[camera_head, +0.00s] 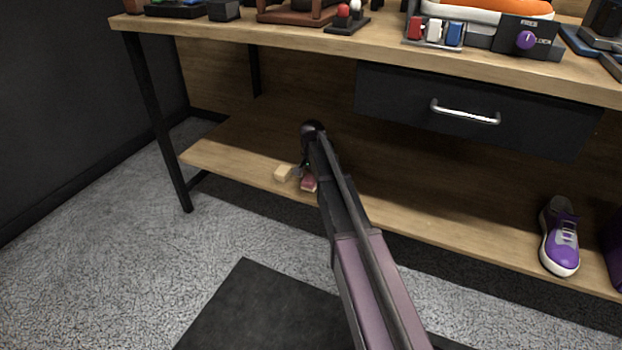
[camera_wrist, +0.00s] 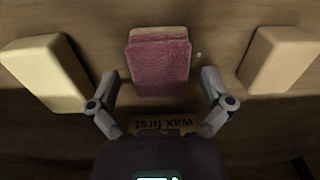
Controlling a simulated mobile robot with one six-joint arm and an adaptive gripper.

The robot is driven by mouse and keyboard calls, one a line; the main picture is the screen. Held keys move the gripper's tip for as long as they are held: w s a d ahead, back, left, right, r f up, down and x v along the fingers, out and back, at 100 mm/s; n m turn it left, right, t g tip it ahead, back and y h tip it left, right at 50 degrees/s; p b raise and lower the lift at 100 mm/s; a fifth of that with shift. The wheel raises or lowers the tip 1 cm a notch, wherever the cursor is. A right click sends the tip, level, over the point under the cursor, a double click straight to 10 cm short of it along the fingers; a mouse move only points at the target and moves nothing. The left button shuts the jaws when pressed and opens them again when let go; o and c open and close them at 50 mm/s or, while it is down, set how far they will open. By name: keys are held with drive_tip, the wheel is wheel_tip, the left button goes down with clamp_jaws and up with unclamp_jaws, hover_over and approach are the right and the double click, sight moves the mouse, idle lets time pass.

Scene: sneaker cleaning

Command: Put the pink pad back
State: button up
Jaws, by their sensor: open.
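The pink pad (camera_wrist: 160,66) is a small block with a pink textured face and a pale strip along its far edge. It rests on the lower wooden shelf. In the head view the pink pad (camera_head: 308,184) shows near the shelf's front edge, partly behind my arm. My gripper (camera_wrist: 160,80) is open, with one finger on each side of the pad's near end. Gaps show between both fingers and the pad. In the head view my gripper (camera_head: 302,172) is small and partly hidden by my arm.
Pale blocks stand left (camera_wrist: 45,72) and right (camera_wrist: 280,60) of the pad. A label reading "wax first" (camera_wrist: 172,124) lies near my gripper. A purple sneaker (camera_head: 560,238) stands on the shelf at right. A closed drawer (camera_head: 470,110) hangs under the tabletop (camera_head: 300,45).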

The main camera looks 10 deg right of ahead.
sight(312, 179)
wheel_tip(312, 179, up, 12)
drive_tip(key=p, duration=1.1)
drive_tip(key=shift+s+d+f, duration=0.1)
drive_tip(key=shift+s, duration=0.1)
idle(0.5)
drive_tip(key=s+n, duration=0.7)
drive_tip(key=s, duration=2.1)
drive_tip(key=shift+s, duration=0.4)
